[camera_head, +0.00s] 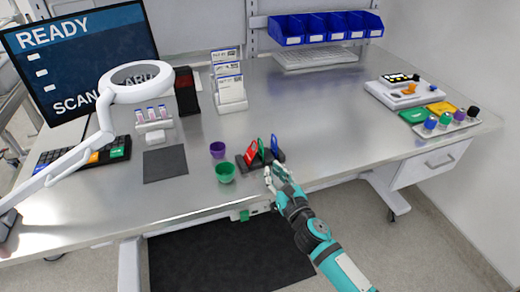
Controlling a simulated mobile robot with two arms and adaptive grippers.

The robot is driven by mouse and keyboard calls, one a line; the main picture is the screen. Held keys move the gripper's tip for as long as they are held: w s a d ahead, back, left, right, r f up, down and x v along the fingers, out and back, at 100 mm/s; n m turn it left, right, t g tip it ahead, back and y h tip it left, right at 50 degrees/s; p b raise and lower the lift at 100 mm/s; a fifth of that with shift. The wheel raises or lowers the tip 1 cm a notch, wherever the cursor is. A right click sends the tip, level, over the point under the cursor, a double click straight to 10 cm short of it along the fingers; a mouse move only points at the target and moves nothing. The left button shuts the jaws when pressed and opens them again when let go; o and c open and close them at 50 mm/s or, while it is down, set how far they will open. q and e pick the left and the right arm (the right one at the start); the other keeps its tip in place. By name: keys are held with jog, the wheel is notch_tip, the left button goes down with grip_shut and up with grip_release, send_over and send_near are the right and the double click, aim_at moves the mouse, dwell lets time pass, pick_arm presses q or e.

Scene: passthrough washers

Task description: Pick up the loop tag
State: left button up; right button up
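A dark holder (242,163) sits near the front edge of the metal bench, with a red tag (251,151), a green tag (261,150) and a blue tag (274,144) standing upright in it. I cannot tell which of these, if any, is the loop tag. My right gripper (273,174) is at the front edge, just in front of the holder and close below the green and blue tags. Its fingers are too small to show whether they are apart, or whether they touch anything. My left gripper is not in view.
A purple cup (217,150) and a green cup (225,172) stand left of the holder. A magnifier lamp (136,93), keyboard (85,155) and monitor (85,55) are at left. Blue bins (325,29) are at the back. The bench (330,120) is clear right of the holder.

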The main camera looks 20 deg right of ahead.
aim_at(263, 154)
jog(key=shift+w, duration=0.7)
jog(key=shift+w+a, duration=0.15)
jog(key=shift+w, duration=0.7)
jog(key=w, duration=0.4)
jog(key=shift+w+a+f, duration=0.15)
jog(key=shift+w, duration=0.1)
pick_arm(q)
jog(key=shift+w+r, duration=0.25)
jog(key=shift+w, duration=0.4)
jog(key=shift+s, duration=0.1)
pick_arm(e)
grip_shut()
jog(key=shift+r, duration=0.2)
